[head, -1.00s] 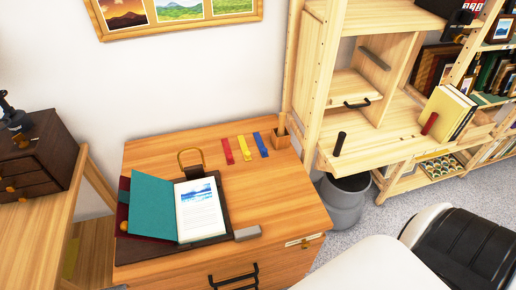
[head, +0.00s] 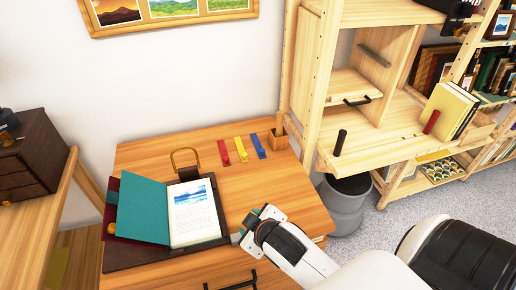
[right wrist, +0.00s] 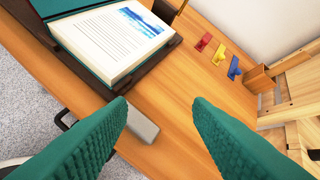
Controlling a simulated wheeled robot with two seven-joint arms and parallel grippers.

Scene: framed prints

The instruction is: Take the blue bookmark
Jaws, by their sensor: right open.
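The blue bookmark (head: 258,146) lies flat on the wooden cabinet top, rightmost of three strips, beside the yellow bookmark (head: 241,150) and the red bookmark (head: 224,153). The blue bookmark also shows in the right wrist view (right wrist: 234,68), at the upper right beyond my fingers. My right gripper (head: 251,226) is over the front right part of the cabinet top, nearer than the bookmarks and apart from them. Its green fingers (right wrist: 160,112) are spread with nothing between them. My left gripper is not in view.
An open book (head: 150,208) lies on a dark stand (head: 120,256) left of my right gripper. A small wooden holder (head: 278,139) stands just right of the blue bookmark. A wooden shelf unit (head: 300,60) rises at the right, with a grey bin (head: 345,205) below. A grey block (right wrist: 143,124) lies near the cabinet's front edge.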

